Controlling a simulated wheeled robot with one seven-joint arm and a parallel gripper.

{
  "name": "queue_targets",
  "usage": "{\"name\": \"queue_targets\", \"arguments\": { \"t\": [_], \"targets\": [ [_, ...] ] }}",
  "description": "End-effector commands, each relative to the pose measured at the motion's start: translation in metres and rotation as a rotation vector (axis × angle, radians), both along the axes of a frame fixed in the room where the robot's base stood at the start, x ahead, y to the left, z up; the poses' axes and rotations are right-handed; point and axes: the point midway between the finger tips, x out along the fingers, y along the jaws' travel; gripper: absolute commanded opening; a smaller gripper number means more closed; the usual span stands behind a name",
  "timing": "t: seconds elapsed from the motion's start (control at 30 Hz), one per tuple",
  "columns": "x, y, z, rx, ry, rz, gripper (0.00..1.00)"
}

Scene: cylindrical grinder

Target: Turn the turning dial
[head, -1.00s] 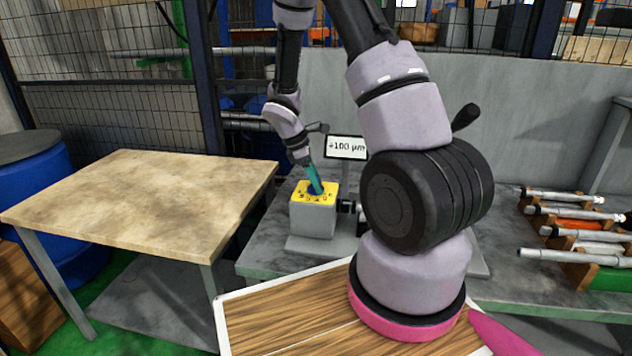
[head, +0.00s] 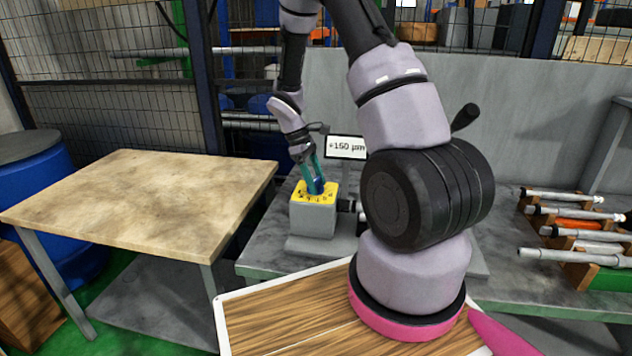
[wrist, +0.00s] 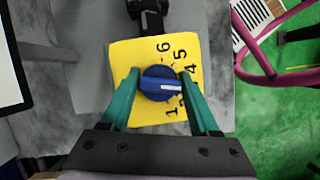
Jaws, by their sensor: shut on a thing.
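The turning dial (wrist: 161,84) is a round blue knob with a white mark, on a yellow face (wrist: 150,53) with black numbers. In the wrist view its white mark points to the lower right, below the 4. My gripper (wrist: 160,86) has its two teal fingers on the left and right sides of the dial, shut on it. In the head view my gripper (head: 315,178) reaches down onto the yellow-topped grey box (head: 313,218), and the blue dial (head: 317,187) shows partly between the fingers. A small display (head: 346,147) behind it appears to read +150 µm.
A grey machine bench (head: 262,262) carries the box. A wooden-topped table (head: 140,200) stands to the left. A rack with several metal shafts (head: 575,227) is at the right. A wire fence stands behind.

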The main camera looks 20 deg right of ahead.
Motion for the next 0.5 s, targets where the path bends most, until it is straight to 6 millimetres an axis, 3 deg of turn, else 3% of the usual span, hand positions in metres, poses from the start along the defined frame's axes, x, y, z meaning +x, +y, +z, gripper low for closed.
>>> {"name": "queue_targets", "arguments": {
  "t": [0.5],
  "targets": [
    [0.0011, 0.0005, 0.0004, 0.001, -0.003, -0.040, 0.07]
  ]
}}
